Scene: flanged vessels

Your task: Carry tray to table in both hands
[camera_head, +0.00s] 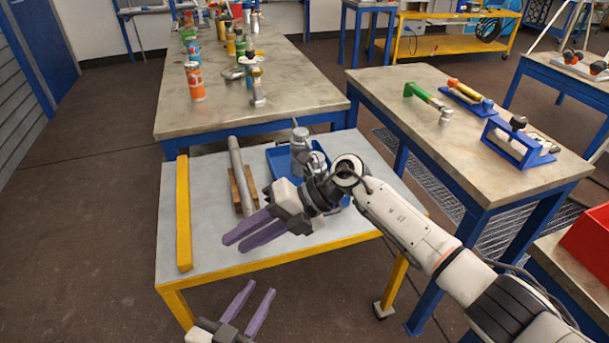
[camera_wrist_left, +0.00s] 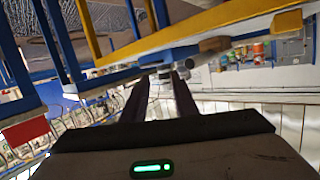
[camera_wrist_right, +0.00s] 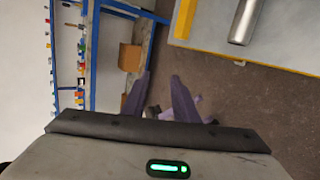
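A blue tray (camera_head: 278,158) rests on a grey-topped cart (camera_head: 215,258) with a yellow frame. Metal flanged parts (camera_head: 299,146) show in or at the tray, and my right arm hides much of both. My right gripper (camera_head: 234,245) is open and empty above the cart's front part, left of and nearer than the tray. My left gripper (camera_head: 261,289) is open and empty, low in front of the cart's front edge. The purple fingers also show apart in the left wrist view (camera_wrist_left: 157,80) and right wrist view (camera_wrist_right: 160,82).
A grey pipe (camera_head: 237,170) lies on a wooden block (camera_head: 251,190) left of the tray. A yellow bar (camera_head: 183,215) lies along the cart's left side. A long table (camera_head: 210,120) with cans stands behind. Another table (camera_head: 460,140) with blue fixtures stands right. Floor at left is clear.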

